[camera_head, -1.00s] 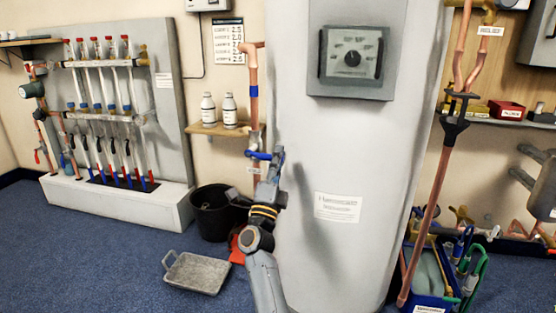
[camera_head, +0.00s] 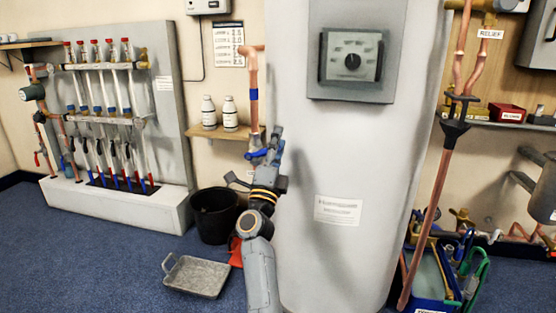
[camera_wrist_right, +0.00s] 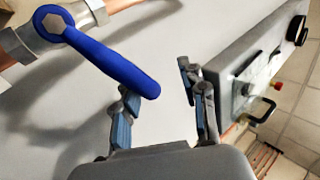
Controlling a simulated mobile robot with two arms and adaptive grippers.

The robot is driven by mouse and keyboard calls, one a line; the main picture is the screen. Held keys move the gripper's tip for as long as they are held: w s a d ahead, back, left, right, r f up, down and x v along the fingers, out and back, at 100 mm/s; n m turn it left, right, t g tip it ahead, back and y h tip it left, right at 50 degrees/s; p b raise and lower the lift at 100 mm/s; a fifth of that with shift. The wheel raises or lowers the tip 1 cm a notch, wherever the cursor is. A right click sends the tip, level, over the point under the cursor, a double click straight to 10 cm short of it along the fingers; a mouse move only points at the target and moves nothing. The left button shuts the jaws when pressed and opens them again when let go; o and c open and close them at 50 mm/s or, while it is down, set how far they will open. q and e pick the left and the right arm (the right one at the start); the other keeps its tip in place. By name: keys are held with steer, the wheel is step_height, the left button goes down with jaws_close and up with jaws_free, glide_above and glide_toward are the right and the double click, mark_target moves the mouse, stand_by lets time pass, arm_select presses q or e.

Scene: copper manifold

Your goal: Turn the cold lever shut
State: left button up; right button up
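The cold lever, a blue handle (camera_head: 257,154), sits on a valve in the vertical copper pipe (camera_head: 253,90) left of the tall cylinder. In the right wrist view the blue lever (camera_wrist_right: 115,66) runs from its hex nut at upper left down toward my fingers. My right gripper (camera_head: 273,143) is beside the lever in the head view, partly overlapping it. In the wrist view the right gripper (camera_wrist_right: 163,88) has its fingers apart, with the lever's free end near the left fingertip. Whether they touch is unclear. My left gripper is not in view.
The grey-white cylinder (camera_head: 345,150) stands close to the right of my gripper. A small shelf (camera_head: 205,131) with two white bottles is left of the pipe. A black bucket (camera_head: 213,217) and grey tray (camera_head: 197,276) are on the floor. Blue floor is open at left.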

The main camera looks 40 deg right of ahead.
step_height(320, 180, up, 4)
steer(key=shift+s+r, duration=0.1)
steer(key=shift+r, duration=0.1)
